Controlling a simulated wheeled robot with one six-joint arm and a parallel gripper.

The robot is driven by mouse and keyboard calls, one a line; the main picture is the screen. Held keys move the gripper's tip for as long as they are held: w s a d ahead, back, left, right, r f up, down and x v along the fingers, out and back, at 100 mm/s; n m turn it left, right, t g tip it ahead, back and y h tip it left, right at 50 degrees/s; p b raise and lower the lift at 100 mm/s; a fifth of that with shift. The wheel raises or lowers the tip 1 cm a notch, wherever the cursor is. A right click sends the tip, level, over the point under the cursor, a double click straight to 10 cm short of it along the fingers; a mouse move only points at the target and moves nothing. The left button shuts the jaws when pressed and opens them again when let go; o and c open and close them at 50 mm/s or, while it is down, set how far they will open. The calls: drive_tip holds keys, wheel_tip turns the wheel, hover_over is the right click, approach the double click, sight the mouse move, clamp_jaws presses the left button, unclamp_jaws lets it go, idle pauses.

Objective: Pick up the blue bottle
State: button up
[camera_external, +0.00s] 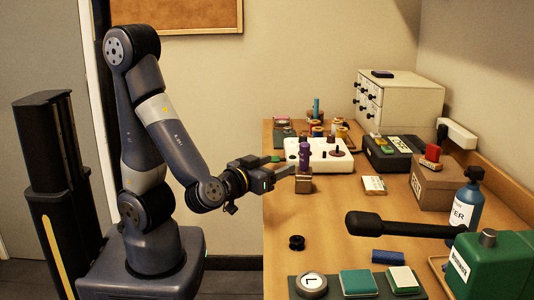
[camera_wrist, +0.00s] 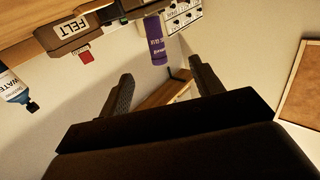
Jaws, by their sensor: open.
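The blue bottle (camera_external: 465,211) stands upright at the right of the table, with a dark cap and a white label ending in "TER". The green container in front hides its lower part. In the wrist view the bottle (camera_wrist: 15,92) is at the left edge, partly cut off, cap pointing down in the tilted picture. My gripper (camera_external: 283,164) is open and empty at the table's left edge, far to the left of the bottle. In the wrist view my gripper (camera_wrist: 160,72) shows two spread fingers with nothing between them.
A purple cylinder (camera_external: 305,155) stands close right of my gripper, by a small brown block (camera_external: 304,184). A green container (camera_external: 495,268) and a black handle-like bar (camera_external: 405,226) lie before the bottle. A cardboard box (camera_external: 431,188) stands behind it.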

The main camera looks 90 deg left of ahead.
drive_tip(key=o, duration=0.4)
drive_tip(key=shift+c, duration=0.2)
drive_tip(key=m+t+h+p, duration=0.6)
drive_tip(key=m+h, duration=0.3)
drive_tip(key=h, duration=0.4)
approach(457, 207)
drive_tip(key=w, duration=0.7)
drive_tip(key=shift+w+p, duration=0.35)
drive_tip(key=shift+w, duration=0.05)
drive_tip(key=shift+w+a+r+p, duration=0.15)
drive_tip(key=shift+w+p, duration=0.15)
drive_tip(key=shift+w, duration=0.55)
drive_tip(key=shift+w+a+f+p, duration=0.1)
drive_tip(key=shift+w+p, duration=0.25)
drive_tip(key=shift+w, duration=0.55)
drive_tip(key=shift+w+a+r+p, duration=0.15)
drive_tip(key=shift+w+p, duration=0.15)
drive_tip(key=shift+w, duration=0.55)
